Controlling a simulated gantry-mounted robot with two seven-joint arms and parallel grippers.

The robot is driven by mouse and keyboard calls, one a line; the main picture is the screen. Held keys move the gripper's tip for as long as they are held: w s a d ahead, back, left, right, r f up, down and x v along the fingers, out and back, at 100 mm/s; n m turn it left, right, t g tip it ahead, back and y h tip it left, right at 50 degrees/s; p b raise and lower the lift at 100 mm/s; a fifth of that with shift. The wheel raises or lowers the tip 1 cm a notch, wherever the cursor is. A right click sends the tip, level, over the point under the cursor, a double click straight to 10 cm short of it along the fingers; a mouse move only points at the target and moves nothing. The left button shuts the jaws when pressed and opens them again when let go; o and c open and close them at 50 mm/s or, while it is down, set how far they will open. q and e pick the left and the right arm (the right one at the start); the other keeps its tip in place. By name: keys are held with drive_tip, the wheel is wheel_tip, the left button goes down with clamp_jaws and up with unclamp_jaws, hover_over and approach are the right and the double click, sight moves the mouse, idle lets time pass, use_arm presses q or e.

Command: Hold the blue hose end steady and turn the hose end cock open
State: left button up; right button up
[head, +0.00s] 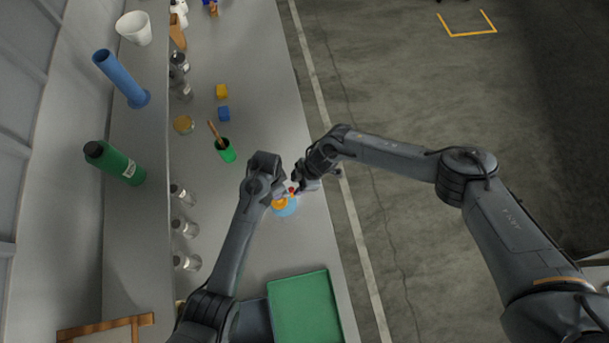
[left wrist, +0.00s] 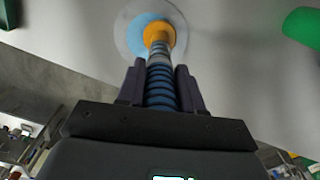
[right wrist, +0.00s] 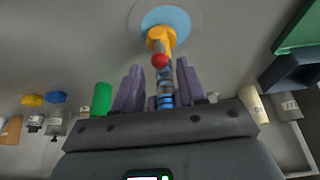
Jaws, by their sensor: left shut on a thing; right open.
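The blue ribbed hose end (left wrist: 162,85) is between my left gripper's fingers (left wrist: 160,72), which are shut on it. An orange fitting (left wrist: 158,32) tops the hose, in front of a light blue disc; it also shows in the head view (head: 279,204). The cock's red knob (right wrist: 160,60) sits beside the orange fitting in the right wrist view, and shows as a red spot in the head view (head: 292,190). My right gripper (right wrist: 160,72) is open, its fingertips just short of the knob. Whether they touch the hose cannot be told.
A green tray (head: 303,308) lies on the bench nearer me. A green cup (head: 226,151), a blue block (head: 223,114) and a yellow block (head: 222,91) stand farther up. Several clear bottles line the left side. Bare bench lies between the cup and the bench's right edge.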

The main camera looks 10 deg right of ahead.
drive_tip(key=v, duration=0.5)
drive_tip(key=shift+d+r, duration=0.15)
drive_tip(key=shift+r, duration=0.25)
idle(0.6)
use_arm(q)
drive_tip(key=o, duration=1.2)
